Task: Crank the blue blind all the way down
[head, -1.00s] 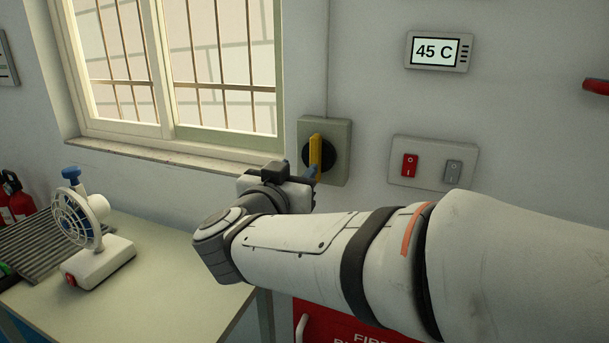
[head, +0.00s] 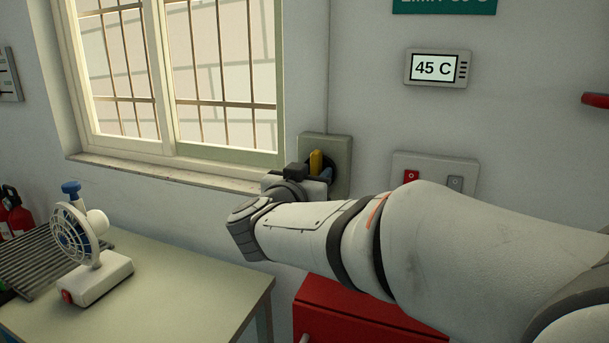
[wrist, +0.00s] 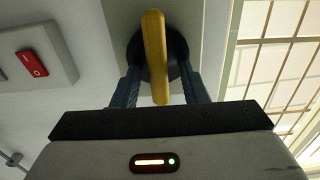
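A yellow handle (head: 316,160) sits on a black round hub on a grey wall box (head: 341,150), right of the window. In the head view my gripper (head: 318,178) is in front of the box and hides the handle's lower part. In the wrist view the yellow handle (wrist: 155,50) lies between the two fingers of my gripper (wrist: 160,72). A gap shows on each side, so the gripper is open around the handle and not clamped on it. No blue blind shows in the visible part of the window (head: 225,80).
A switch panel (head: 435,162) with a red and a grey rocker is right of the box, under a "45 C" display (head: 436,68). A table (head: 160,300) with a small fan (head: 92,250) stands at left. A red cabinet (head: 345,310) is below my arm.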

